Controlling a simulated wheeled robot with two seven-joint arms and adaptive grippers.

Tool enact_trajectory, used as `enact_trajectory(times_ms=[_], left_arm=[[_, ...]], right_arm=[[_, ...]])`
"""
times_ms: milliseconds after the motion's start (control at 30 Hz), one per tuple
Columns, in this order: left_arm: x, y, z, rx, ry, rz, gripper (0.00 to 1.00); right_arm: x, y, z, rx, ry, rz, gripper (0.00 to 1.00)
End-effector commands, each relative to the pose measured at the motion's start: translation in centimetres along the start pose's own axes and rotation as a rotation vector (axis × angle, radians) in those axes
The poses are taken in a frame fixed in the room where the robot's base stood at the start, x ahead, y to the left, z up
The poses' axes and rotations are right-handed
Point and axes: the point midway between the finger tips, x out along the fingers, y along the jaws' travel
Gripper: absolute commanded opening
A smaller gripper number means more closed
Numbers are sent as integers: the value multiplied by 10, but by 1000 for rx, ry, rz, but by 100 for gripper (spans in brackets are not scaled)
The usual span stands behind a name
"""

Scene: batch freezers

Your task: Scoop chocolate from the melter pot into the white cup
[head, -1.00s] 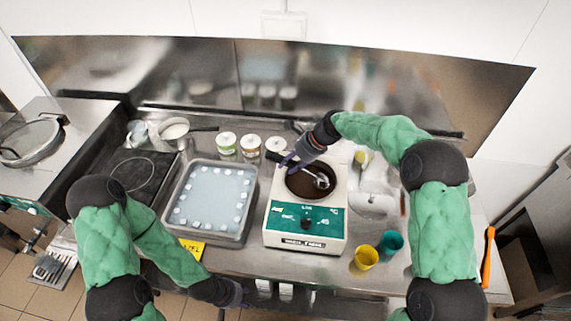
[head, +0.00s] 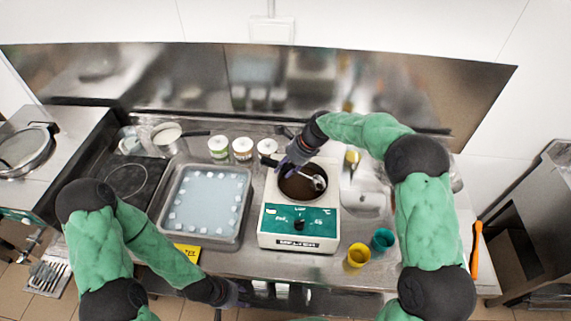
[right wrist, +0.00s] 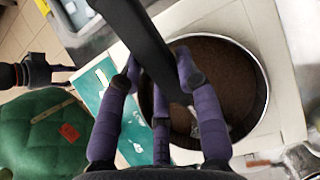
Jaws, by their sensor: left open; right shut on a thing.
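The melter pot (head: 271,217) is a white box with a teal front panel, its round well holding dark chocolate (head: 297,188). My right gripper (head: 292,160) is over the well's back-left rim, shut on the black handle of a ladle (head: 319,183). The ladle's silver bowl is in the well, at its right side; I cannot tell how much chocolate it holds. In the right wrist view the black handle (right wrist: 152,45) runs between the fingers, over the chocolate (right wrist: 222,70). My left gripper (head: 236,294) is open and empty, low at the counter's front edge.
A yellow cup (head: 358,256) and a teal cup (head: 382,240) stand right of the melter. A metal tray (head: 166,225) with small pale cubes is at its left. Several lidded jars (head: 242,150) stand behind. A saucepan (head: 168,140) is at the back left.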

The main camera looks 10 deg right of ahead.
Motion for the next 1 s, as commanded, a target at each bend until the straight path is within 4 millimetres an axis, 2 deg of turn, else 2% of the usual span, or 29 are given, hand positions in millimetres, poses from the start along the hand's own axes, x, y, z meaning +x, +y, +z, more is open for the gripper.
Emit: enact_trajectory(times_ms=[33,800,1000], left_arm=[[-5,2,0,0,0,0,46],[-42,15,2,0,0,0,46],[-53,19,2,0,0,0,46]], right_arm=[[-7,-2,3,-1,0,-5,1],[-42,-1,34,0,-3,-4,1],[-42,-1,38,-1,23,0,1]])
